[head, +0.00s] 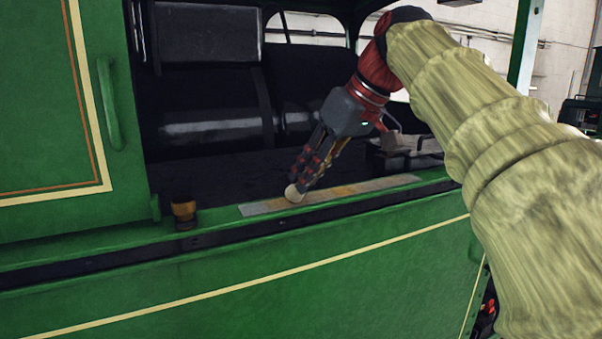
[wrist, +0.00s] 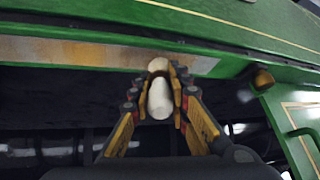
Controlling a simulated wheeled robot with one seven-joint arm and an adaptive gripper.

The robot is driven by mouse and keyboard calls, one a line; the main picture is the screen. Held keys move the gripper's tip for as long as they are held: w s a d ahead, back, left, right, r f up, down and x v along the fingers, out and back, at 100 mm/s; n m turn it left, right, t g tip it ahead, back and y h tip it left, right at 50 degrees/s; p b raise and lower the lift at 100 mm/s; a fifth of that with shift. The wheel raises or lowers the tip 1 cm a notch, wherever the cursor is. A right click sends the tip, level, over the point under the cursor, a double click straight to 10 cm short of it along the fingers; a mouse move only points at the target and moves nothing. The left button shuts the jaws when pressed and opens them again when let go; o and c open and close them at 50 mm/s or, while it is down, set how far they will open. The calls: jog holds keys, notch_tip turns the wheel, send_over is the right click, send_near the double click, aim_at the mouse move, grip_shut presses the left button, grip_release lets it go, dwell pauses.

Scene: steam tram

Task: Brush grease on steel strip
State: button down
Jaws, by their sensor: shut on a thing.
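The steel strip (head: 262,207) lies along the green ledge of the tram's side; it also shows in the wrist view (wrist: 205,64). Its left end in the head view is bare grey, and its middle and right are streaked yellow-brown. My gripper (head: 303,180) points down at the strip's left part, shut on a pale brush (head: 293,194). In the wrist view the brush (wrist: 160,98) sits between both fingers, its rounded end over the strip. I cannot tell if it touches. The fingers hide part of the brush.
A small brass-coloured pot (head: 184,210) stands on the ledge left of the strip. The green cab panel with a handle (head: 110,104) rises at left. A dark block (head: 400,155) sits behind the strip's right end. The ledge between pot and strip is clear.

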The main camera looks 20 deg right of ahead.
jog(key=shift+d+f+p, duration=0.1)
jog(key=shift+d+p, duration=1.8)
jog(key=shift+d, duration=4.5)
jog(key=shift+d+p, duration=0.75)
jog(key=shift+d, duration=6.3)
jog(key=shift+a+b, duration=1.9)
jog(key=shift+a, duration=3.35)
jog(key=shift+a+b, duration=0.75)
jog(key=shift+a, duration=3.05)
